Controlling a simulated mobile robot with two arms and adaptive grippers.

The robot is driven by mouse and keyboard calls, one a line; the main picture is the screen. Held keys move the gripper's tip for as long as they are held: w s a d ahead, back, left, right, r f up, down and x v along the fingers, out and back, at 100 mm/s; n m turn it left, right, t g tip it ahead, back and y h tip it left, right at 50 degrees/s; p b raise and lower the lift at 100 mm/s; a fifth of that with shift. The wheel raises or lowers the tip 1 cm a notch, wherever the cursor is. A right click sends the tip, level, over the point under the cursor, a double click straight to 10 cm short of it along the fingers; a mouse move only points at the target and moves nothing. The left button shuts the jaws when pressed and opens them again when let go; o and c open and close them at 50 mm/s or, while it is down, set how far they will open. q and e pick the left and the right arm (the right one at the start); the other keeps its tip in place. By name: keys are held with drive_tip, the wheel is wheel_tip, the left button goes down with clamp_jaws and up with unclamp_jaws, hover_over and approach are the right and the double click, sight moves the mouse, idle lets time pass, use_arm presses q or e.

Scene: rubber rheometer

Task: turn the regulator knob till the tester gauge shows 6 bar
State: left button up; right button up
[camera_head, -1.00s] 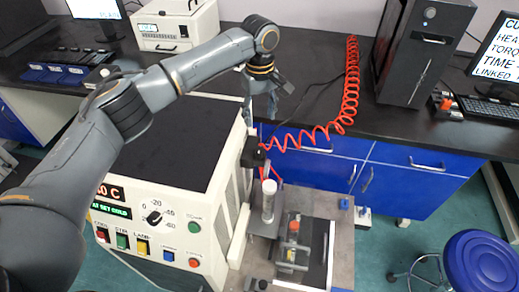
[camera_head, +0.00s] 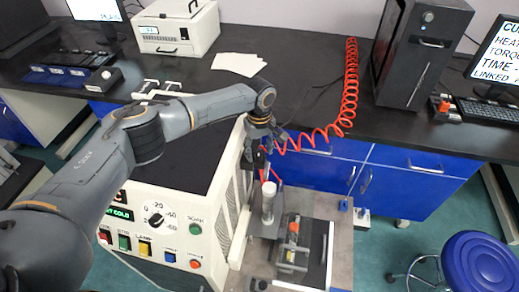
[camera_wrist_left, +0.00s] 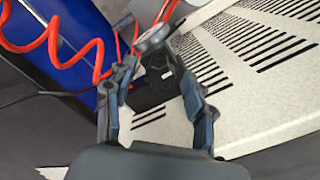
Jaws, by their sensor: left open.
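The tester (camera_head: 150,195) is a large cream cabinet with a black top and side vents. On its vented side, a black block (camera_wrist_left: 152,88), apparently the regulator with its knob, shows between my left fingers in the left wrist view. A round grey metal part (camera_wrist_left: 153,38), perhaps the gauge, is beyond it; no dial face or reading is visible. My left gripper (camera_head: 265,142) is open above the block, with its fingers (camera_wrist_left: 152,68) on either side. I cannot tell whether they touch it. In the head view the gripper mostly hides the block. My right gripper is not in view.
A coiled red hose (camera_head: 350,85) runs from the bench to the regulator area. A pale upright cylinder (camera_head: 268,200) and a fixture (camera_head: 292,240) stand just below. Black bench (camera_head: 300,90) and blue drawers (camera_head: 430,182) lie behind; a blue stool (camera_head: 485,262) is at the right.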

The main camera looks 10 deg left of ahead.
use_arm(q)
clamp_jaws()
drive_tip(key=shift+s+d+r+m+p, duration=0.1)
drive_tip(key=shift+m+p, duration=0.8)
drive_tip(key=shift+p, duration=0.35)
drive_tip(key=shift+m+p, duration=0.55)
drive_tip(key=shift+m, duration=0.25)
drive_tip(key=m, duration=0.5)
drive_tip(key=shift+p, duration=0.4)
drive_tip(key=m, duration=0.6)
drive_tip(key=shift+f, duration=0.2)
drive_tip(key=shift+m, duration=0.4)
